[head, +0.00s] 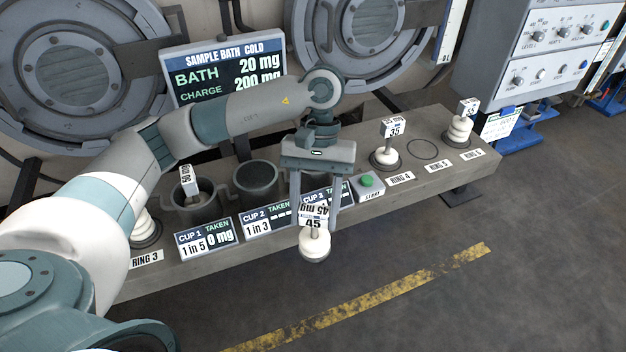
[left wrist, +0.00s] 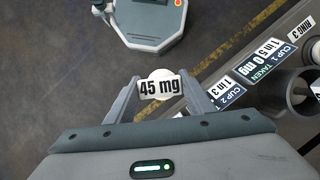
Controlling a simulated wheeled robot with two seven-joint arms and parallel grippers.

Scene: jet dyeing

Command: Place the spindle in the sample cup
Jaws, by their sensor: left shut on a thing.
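My left gripper (head: 316,205) is shut on a white spindle (head: 314,246) with a 45 mg tag. It holds the spindle in front of the bench's front edge, over the floor. The tag also shows between the fingers in the left wrist view (left wrist: 160,87). Cup 1 (head: 207,206) is a grey cup with a tagged spindle (head: 188,182) standing in it. Cup 2 (head: 256,178) is open and looks empty. Cup 3 is mostly hidden behind my left gripper; its sign (head: 318,194) shows between the fingers. My right gripper is not in view.
On the bench (head: 440,170), a 35 spindle (head: 387,154) stands at ring 4 and another spindle (head: 459,130) at ring 6. Ring 5 (head: 423,149) is empty. A green start button (head: 367,181) sits right of the cups. A sign (head: 225,72) stands behind.

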